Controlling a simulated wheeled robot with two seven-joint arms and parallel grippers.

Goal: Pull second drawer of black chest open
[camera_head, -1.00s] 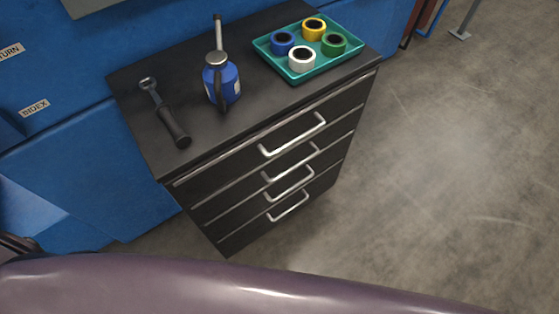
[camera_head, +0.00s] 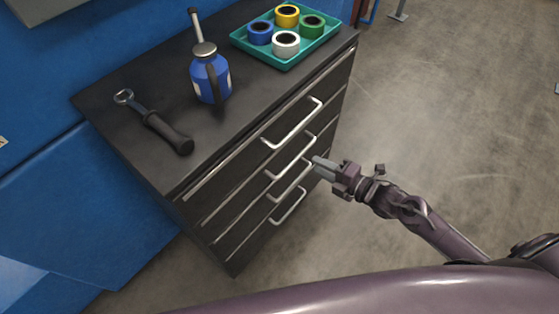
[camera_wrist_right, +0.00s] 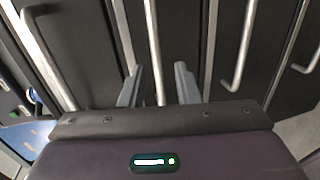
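The black chest (camera_head: 140,100) stands in the middle of the head view, its drawers all looking shut. The second drawer's silver handle (camera_head: 293,160) is below the top handle (camera_head: 296,130). My right gripper (camera_head: 317,166) is at the right end of the middle handles, its fingers pointing left. In the right wrist view, its two fingers (camera_wrist_right: 158,86) are apart. A silver bar (camera_wrist_right: 153,45), seemingly the second handle, runs between them, with no clear contact on either finger. My left gripper is not in view.
On the chest top are a wrench-like tool (camera_head: 155,125), a blue oil can (camera_head: 211,78) and a teal tray (camera_head: 287,62) with several tape rolls. Below are the third handle (camera_head: 290,184) and fourth handle (camera_head: 289,211). Open floor (camera_head: 460,120) lies to the right.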

